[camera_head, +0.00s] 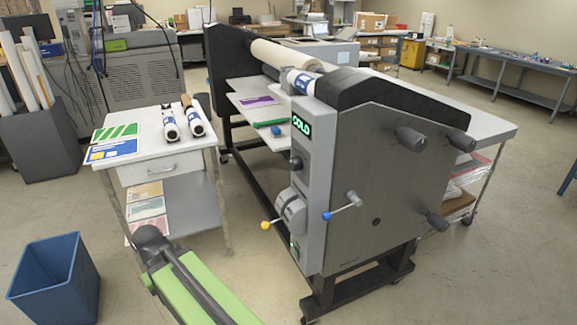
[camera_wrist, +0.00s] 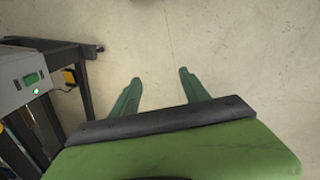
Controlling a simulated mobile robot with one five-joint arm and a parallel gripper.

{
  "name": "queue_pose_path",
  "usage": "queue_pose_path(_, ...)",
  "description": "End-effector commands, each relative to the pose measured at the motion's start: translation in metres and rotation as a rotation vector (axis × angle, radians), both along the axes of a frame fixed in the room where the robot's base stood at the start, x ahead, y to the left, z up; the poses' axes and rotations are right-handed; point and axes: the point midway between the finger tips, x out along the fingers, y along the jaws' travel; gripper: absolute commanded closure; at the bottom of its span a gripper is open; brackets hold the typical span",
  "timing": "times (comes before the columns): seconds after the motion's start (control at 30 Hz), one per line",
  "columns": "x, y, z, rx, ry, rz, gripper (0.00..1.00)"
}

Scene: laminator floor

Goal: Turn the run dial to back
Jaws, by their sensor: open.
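A small dark knob (camera_head: 296,162) sits below the display. Lower down is a rounded grey housing (camera_head: 291,212) with a yellow-tipped lever (camera_head: 265,225). I cannot read any dial markings or tell which control is the run dial. My gripper (camera_wrist: 160,76) shows in the wrist view with its two green fingers apart and empty, over bare floor. The panel's lower part (camera_wrist: 20,85) is left of the fingers, not touching them.
A blue-tipped crank (camera_head: 345,203) sticks out of the laminator's side plate, with several dark knobs beyond. A white side table (camera_head: 150,140) holds rolls and sheets. A blue bin (camera_head: 55,280) stands at the lower left.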

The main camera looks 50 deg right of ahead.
Motion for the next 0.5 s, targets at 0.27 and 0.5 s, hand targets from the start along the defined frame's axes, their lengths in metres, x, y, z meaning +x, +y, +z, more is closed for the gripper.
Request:
queue_pose_path(0.27,0.032,-0.202,0.086,-0.787,0.017,-0.390,0.35)
queue_pose_path(0.5,0.039,-0.284,0.215,-1.407,-0.119,-0.667,0.35)
